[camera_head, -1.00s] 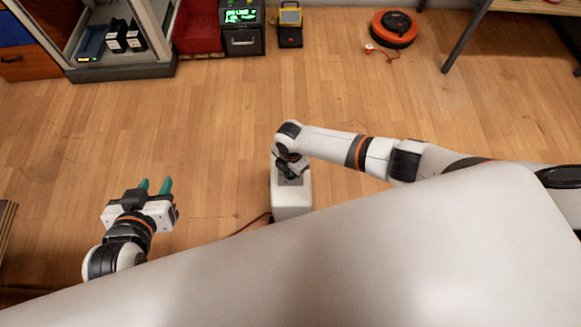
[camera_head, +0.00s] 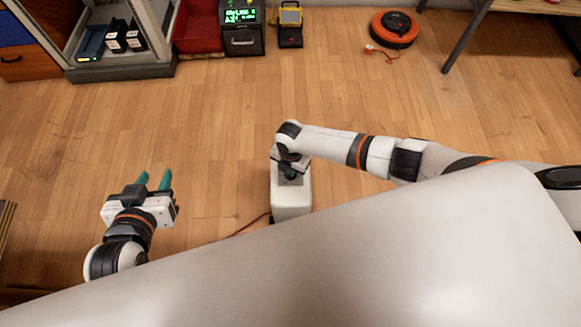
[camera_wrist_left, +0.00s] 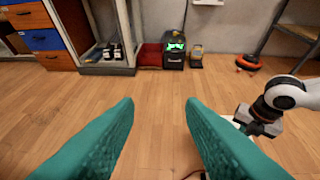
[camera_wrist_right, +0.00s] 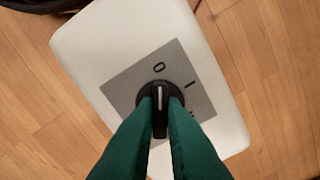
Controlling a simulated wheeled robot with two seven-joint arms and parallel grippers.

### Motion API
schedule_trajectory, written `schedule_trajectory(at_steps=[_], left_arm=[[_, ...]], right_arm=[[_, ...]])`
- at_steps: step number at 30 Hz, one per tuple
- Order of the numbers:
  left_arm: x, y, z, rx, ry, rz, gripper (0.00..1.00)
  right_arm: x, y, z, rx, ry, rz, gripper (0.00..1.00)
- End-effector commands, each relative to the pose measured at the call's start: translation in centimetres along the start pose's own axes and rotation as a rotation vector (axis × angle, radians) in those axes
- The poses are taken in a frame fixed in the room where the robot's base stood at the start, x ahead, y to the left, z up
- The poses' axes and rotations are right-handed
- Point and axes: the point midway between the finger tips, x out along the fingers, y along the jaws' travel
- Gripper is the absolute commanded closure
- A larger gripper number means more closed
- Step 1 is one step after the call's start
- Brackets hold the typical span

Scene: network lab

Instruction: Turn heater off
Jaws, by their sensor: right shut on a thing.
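The heater (camera_head: 292,200) is a white box with rounded edges on the floor, in the middle of the head view. In the right wrist view its top (camera_wrist_right: 95,45) carries a grey panel with a black knob (camera_wrist_right: 160,97). The panel shows a "0" mark and an "I" mark; other marks are partly hidden by the fingers. The knob's pale line points up in that view, close to the "0". My right gripper (camera_wrist_right: 160,110) reaches down from above and is shut on the knob. My left gripper (camera_head: 154,181) is open and empty, left of the heater; its green fingers show apart in the left wrist view (camera_wrist_left: 160,115).
A reddish cord (camera_head: 250,223) runs from the heater along the floor. A large pale surface (camera_head: 330,260) fills the lower head view. An orange cable reel (camera_head: 394,28), a red bin (camera_head: 198,30) and a shelf unit (camera_head: 120,70) stand at the back. The wooden floor between is clear.

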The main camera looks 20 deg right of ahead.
Motion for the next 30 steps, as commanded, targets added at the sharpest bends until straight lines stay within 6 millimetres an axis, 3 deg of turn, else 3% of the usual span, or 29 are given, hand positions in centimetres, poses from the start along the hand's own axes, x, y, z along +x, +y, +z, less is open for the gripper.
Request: schedule_trajectory(at_steps=[2,3,7,19,30], left_arm=[[0.0,0.0,0.0,0.000,0.000,0.001,0.64],[0.0,0.0,0.0,0.000,0.000,0.001,0.64],[0.0,0.1,0.0,0.000,0.001,0.002,0.64],[-0.2,0.3,-0.3,0.000,0.036,0.007,0.64],[-3.8,1.2,-6.9,-0.008,0.450,0.029,0.64]], right_arm=[[0.0,0.0,0.2,0.000,-0.004,0.000,1.00],[0.0,0.0,0.2,0.000,-0.004,0.000,0.87],[0.0,0.0,0.2,0.000,-0.003,0.000,0.68],[-0.6,0.0,0.0,0.001,-0.001,-0.001,0.68],[-4.5,0.0,0.0,0.001,-0.001,-0.001,0.68]])
